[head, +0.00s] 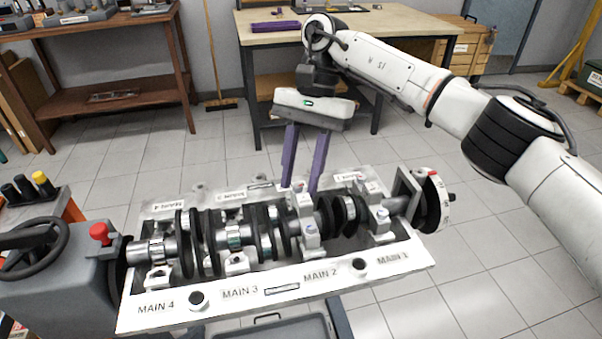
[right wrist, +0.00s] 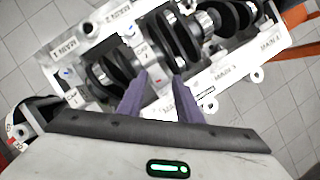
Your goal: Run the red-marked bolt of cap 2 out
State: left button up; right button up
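A crankshaft (head: 233,238) lies in the engine block (head: 215,305), whose near rail reads MAIN 4 to MAIN 1 from left to right. Cap 2 (head: 308,229) stands over the shaft behind the MAIN 2 label, with a bluish bolt head (head: 311,228) on its near side. My right gripper (head: 300,190) points down at the far side of cap 2, its purple fingers apart. In the right wrist view, a small red mark (right wrist: 158,80) shows between the fingertips (right wrist: 160,75); the bolt's shape there is unclear. My left gripper is out of view.
Another cap (head: 381,222) stands at MAIN 1, near the white-faced disc (head: 436,200) at the shaft's right end. A grey unit with a handwheel (head: 35,236) and red knob (head: 99,231) adjoins the block's left end. A workbench (head: 390,24) stands behind. Floor at right is clear.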

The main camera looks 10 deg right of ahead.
jog(key=shift+r, duration=0.15)
jog(key=p+v, duration=0.1)
jog(key=v, duration=0.9)
jog(key=shift+p, duration=0.4)
